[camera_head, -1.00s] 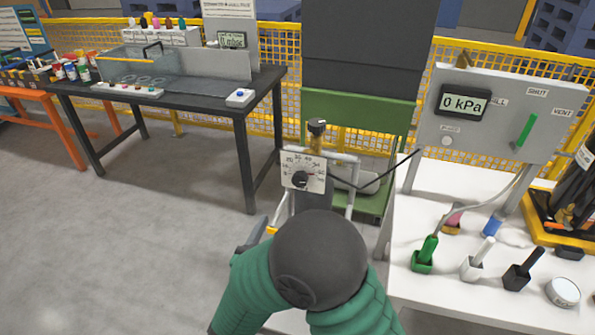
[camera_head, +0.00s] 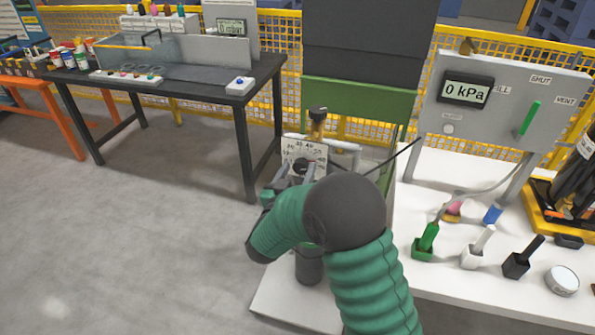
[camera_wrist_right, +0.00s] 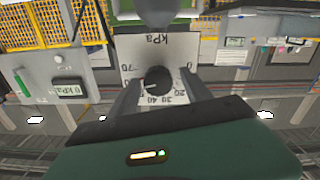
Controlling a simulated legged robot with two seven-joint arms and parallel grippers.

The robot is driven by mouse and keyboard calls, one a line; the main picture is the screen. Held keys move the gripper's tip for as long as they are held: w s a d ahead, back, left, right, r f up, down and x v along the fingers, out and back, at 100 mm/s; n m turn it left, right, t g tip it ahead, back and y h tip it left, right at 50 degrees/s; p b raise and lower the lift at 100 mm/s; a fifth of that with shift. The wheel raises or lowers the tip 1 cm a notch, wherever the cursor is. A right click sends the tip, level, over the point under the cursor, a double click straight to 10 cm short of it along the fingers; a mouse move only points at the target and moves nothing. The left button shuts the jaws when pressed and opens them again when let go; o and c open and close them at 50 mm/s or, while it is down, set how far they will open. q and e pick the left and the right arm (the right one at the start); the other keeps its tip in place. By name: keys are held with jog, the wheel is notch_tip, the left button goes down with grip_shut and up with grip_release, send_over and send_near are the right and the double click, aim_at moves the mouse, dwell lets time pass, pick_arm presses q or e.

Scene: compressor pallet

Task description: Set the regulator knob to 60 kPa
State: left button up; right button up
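The regulator's black knob (camera_wrist_right: 158,80) sits on a white dial plate (camera_wrist_right: 178,50) marked in kPa, upside down in the right wrist view. A pale pointer mark on the knob points to the picture's lower left, on the higher-number side; the exact value is too small to tell. My right gripper (camera_wrist_right: 161,84) has its two fingers apart, one on each side of the knob; whether they touch it is unclear. In the head view the dial plate (camera_head: 300,148) is partly hidden by my right gripper (camera_head: 296,174). My left gripper is in neither view.
A grey panel (camera_head: 500,70) at right has a display (camera_head: 465,90) reading 0 kPa and a green lever (camera_head: 530,118). Green, white and black handles stand on the white table (camera_head: 440,280). A black table (camera_head: 190,100) stands at left, with open floor before it.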

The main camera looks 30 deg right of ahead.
jog(key=shift+d+f, duration=0.1)
jog(key=shift+d, duration=0.15)
jog(key=c, duration=0.4)
grip_shut()
jog(key=shift+r+p, duration=0.2)
jog(key=shift+p, duration=0.3)
jog(key=shift+n+p, duration=0.3)
jog(key=shift+f, duration=0.2)
jog(key=o, duration=0.5)
grip_release()
jog(key=shift+a, duration=0.1)
jog(key=shift+o, duration=0.2)
